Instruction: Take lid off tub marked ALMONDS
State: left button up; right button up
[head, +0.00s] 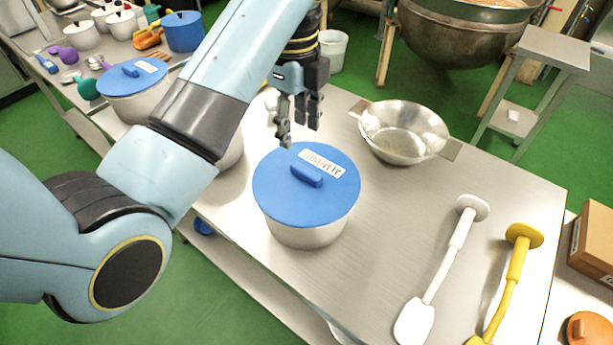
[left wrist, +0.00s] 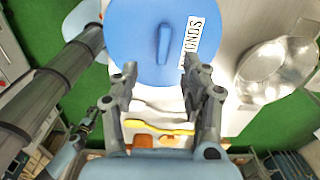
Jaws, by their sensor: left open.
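The tub marked ALMONDS (head: 306,234) stands upright on the steel table, a pale round tub. Its blue lid (head: 268,190) is on it, with a raised blue bar handle (head: 307,175) and a white label. My left gripper (head: 299,138) is open and empty, above and just behind the lid in the head view. In the left wrist view, the lid (left wrist: 140,35) and its handle (left wrist: 163,45) lie beyond the open fingers (left wrist: 158,85), and the label reads "ONDS" in part. The fingers appear apart from the handle.
A steel bowl with two handles (head: 403,150) stands right of the tub. A white paddle (head: 440,270) and a yellow paddle (head: 515,265) lie at the table's right. Another blue-lidded tub (head: 133,78) stands at the left, partly behind my left arm. The table between tub and paddles is clear.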

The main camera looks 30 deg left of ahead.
aim_at(306, 170)
pick_arm(q)
jog(key=shift+m, duration=0.4)
jog(key=f, duration=0.2)
jog(key=f+b, duration=0.1)
jog(key=f, duration=0.1)
jog(key=shift+w+d, duration=0.2)
jog(key=f, duration=0.2)
jog(key=d+f+p, duration=0.1)
jog(key=f, duration=0.2)
jog(key=shift+w+f, duration=0.15)
jog(key=shift+f, duration=0.5)
grip_shut()
